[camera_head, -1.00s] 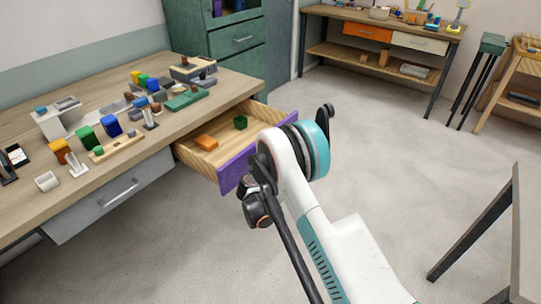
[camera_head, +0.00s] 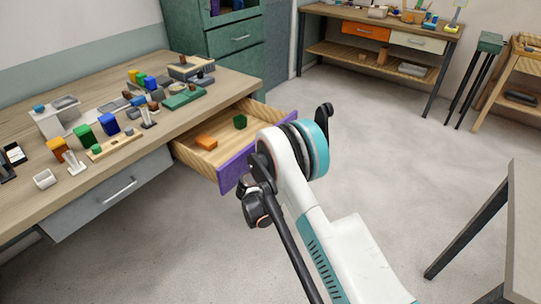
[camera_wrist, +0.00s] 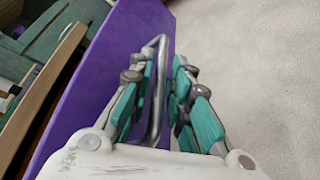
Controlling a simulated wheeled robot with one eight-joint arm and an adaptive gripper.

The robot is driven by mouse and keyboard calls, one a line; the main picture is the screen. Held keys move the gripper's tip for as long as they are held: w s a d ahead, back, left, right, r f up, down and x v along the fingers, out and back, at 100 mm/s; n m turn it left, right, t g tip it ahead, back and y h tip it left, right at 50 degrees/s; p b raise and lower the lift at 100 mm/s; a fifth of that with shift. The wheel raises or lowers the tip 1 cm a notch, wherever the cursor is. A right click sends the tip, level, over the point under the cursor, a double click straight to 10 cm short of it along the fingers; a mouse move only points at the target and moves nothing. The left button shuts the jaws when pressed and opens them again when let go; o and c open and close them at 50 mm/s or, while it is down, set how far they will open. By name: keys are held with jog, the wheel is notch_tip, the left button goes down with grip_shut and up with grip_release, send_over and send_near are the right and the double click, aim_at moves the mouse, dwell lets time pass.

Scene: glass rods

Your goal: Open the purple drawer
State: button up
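The purple drawer (camera_head: 237,168) stands pulled out from under the workbench, with its wooden inside showing. Finger contact is partly hidden. In the head view, my wrist hides the handle and the fingers.
The workbench (camera_head: 75,190) holds several coloured blocks and small parts. A grey drawer (camera_head: 115,195) under it is shut. A green cabinet (camera_head: 235,45) stands behind. Open floor (camera_head: 390,140) lies to the right, with a table corner (camera_head: 515,230) at the right edge.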

jog(key=v, duration=1.2)
